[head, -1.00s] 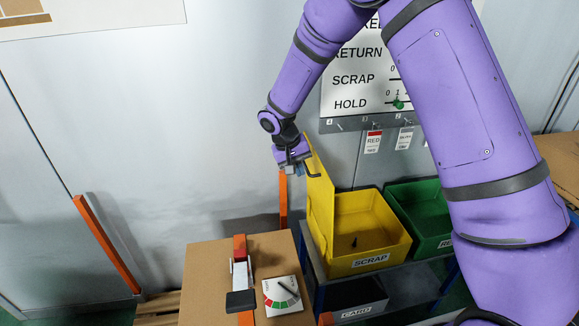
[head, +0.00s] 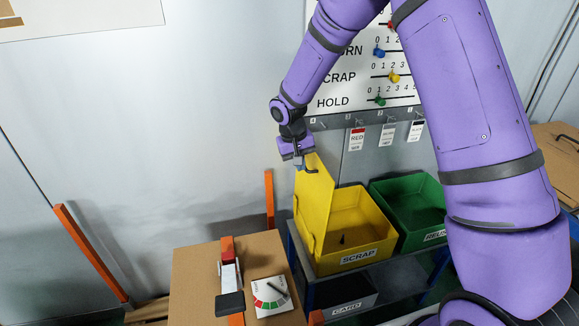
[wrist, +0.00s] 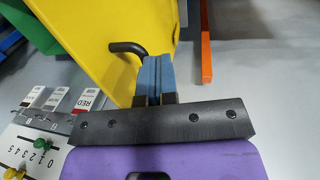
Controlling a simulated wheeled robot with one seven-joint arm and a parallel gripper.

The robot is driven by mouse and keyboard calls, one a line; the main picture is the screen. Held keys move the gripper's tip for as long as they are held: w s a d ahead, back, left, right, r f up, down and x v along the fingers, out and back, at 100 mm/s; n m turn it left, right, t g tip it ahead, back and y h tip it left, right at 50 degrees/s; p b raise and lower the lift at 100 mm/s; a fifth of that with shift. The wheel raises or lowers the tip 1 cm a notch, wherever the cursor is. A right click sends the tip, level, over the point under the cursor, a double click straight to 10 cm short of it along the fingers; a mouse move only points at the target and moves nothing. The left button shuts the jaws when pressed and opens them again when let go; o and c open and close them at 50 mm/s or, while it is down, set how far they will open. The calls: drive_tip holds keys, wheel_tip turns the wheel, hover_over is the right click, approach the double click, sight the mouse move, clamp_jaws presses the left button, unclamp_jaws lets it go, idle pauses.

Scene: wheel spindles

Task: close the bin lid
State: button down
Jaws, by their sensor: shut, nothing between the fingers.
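The yellow SCRAP bin (head: 352,258) stands on a dark shelf, with a small dark object inside. Its yellow lid (head: 313,207) stands raised along the bin's left side, leaning a little over it. A black handle (head: 311,164) sits at the lid's top edge. My gripper (head: 299,163) is shut and empty at the top of the lid, just left of the handle. In the wrist view the closed blue fingertips (wrist: 155,75) overlap the yellow lid (wrist: 105,35) beside the black handle (wrist: 128,48). I cannot tell whether they touch it.
A green bin (head: 410,208) stands right of the yellow one. A cardboard box (head: 200,275) with a tape dispenser and a dial card (head: 270,296) is at front left. Tags hang from a rail (head: 345,122) under the wall board. A CARD bin (head: 345,300) is below.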

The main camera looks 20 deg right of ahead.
drive_tip(key=d+f+y, duration=0.2)
drive_tip(key=d+y, duration=0.2)
drive_tip(key=d, duration=0.6)
drive_tip(key=d+f+y, duration=0.3)
drive_tip(key=d+y, duration=0.1)
drive_tip(key=d, duration=0.6)
drive_tip(key=d+f+y, duration=0.4)
drive_tip(key=d+f, duration=0.2)
drive_tip(key=f, duration=0.3)
drive_tip(key=d+f+y, duration=0.4)
drive_tip(key=d+f, duration=0.3)
drive_tip(key=f, duration=0.3)
drive_tip(key=shift+d+f, duration=0.15)
drive_tip(key=shift+f, duration=0.15)
drive_tip(key=r+v, duration=0.2)
drive_tip(key=v, duration=1)
drive_tip(key=shift+a, duration=0.3)
